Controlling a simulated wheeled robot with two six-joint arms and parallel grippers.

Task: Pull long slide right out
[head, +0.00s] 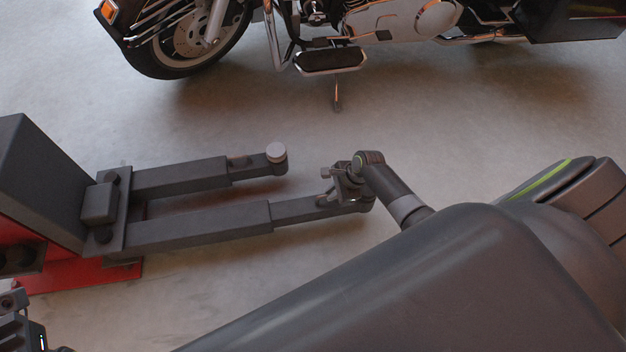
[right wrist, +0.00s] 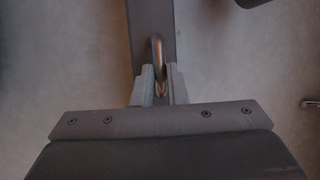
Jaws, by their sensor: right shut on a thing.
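The lift has two dark grey arms reaching right. The nearer, longer arm (head: 200,231) has a narrower slide (head: 295,210) sticking out of its right end. My right gripper (head: 338,188) is at the slide's outer end, reaching in from the right. In the right wrist view, its jaws (right wrist: 157,90) are shut on a metal ring handle (right wrist: 157,55) above the dark slide (right wrist: 150,20). The slide's tip is partly hidden by the gripper. Part of my left gripper (head: 14,318) shows at the lower left corner; its fingertips cannot be made out.
The farther, shorter arm (head: 180,179) has its own slide (head: 252,168) with a round pad (head: 276,152). The lift column (head: 40,180) stands on a red base (head: 85,276) at left. A motorcycle (head: 350,40) stands behind. Floor between is clear.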

